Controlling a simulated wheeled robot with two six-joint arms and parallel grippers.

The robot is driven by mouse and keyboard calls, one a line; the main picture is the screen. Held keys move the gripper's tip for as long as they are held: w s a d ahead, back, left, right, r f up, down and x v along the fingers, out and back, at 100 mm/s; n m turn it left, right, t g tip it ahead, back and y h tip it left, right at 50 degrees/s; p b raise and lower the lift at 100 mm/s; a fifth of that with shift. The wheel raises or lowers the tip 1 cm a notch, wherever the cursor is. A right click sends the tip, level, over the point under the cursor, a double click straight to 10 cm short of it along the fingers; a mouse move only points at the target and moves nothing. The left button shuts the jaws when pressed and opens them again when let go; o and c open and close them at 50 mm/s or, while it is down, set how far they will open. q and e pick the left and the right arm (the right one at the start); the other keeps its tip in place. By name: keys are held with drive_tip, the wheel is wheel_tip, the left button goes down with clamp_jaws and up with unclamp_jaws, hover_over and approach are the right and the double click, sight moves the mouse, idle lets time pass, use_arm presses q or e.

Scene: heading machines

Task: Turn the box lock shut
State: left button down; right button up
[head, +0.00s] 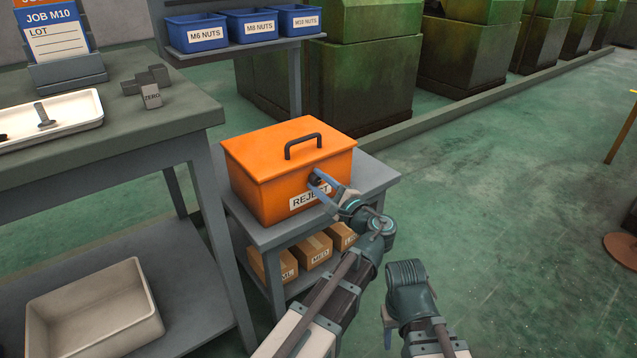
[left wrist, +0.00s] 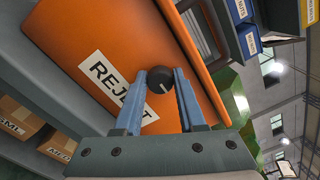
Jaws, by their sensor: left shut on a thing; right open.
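The orange reject box (head: 262,165) stands on a grey stand, its lid down and its black handle on top. Its lock is a round black knob (head: 314,178) on the front face, beside the REJECT label. My left gripper (head: 321,184) is at the front of the box with its fingers around the knob.
A workbench (head: 120,130) with a white tray (head: 55,128) is at the left. An empty beige bin (head: 95,310) is below it. Small cartons (head: 313,248) sit on the stand's lower shelf.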

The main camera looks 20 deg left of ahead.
use_arm(q)
drive_tip(key=c, duration=0.5)
unclamp_jaws()
